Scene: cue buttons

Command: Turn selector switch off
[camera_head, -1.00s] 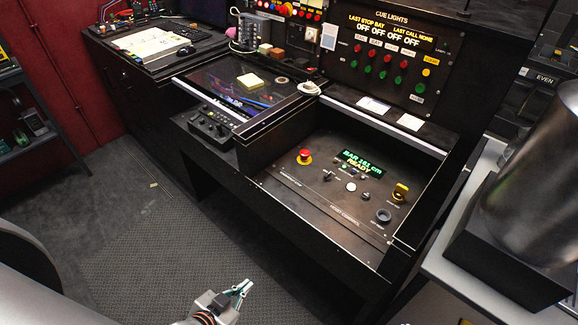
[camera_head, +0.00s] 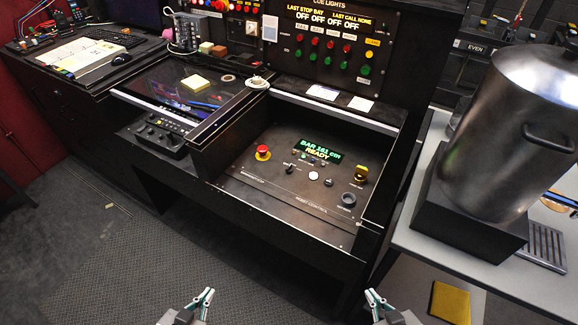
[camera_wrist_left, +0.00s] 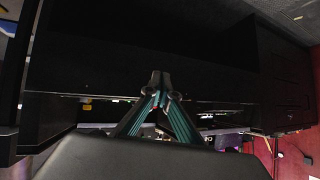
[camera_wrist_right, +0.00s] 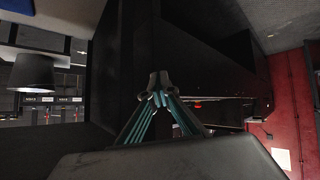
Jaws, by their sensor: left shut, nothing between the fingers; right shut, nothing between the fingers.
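The hoist control panel (camera_head: 250,190) sits recessed in the black desk, its green display (camera_head: 320,149) reading "BAR 151 cm READY". A small dark switch (camera_head: 290,168) with a lever or knob stands left of a white round button (camera_head: 313,176). My left gripper (camera_head: 207,294) and right gripper (camera_head: 371,297) are both shut and empty, low in front of the desk, apart from the panel.
A red mushroom button (camera_head: 262,151) and a dark round knob (camera_head: 348,199) share the panel. The cue lights panel (camera_head: 325,50) rises behind. A raised black desk edge borders the panel. A grey table (camera_head: 430,220) with a large metal pot (camera_head: 525,130) stands at right.

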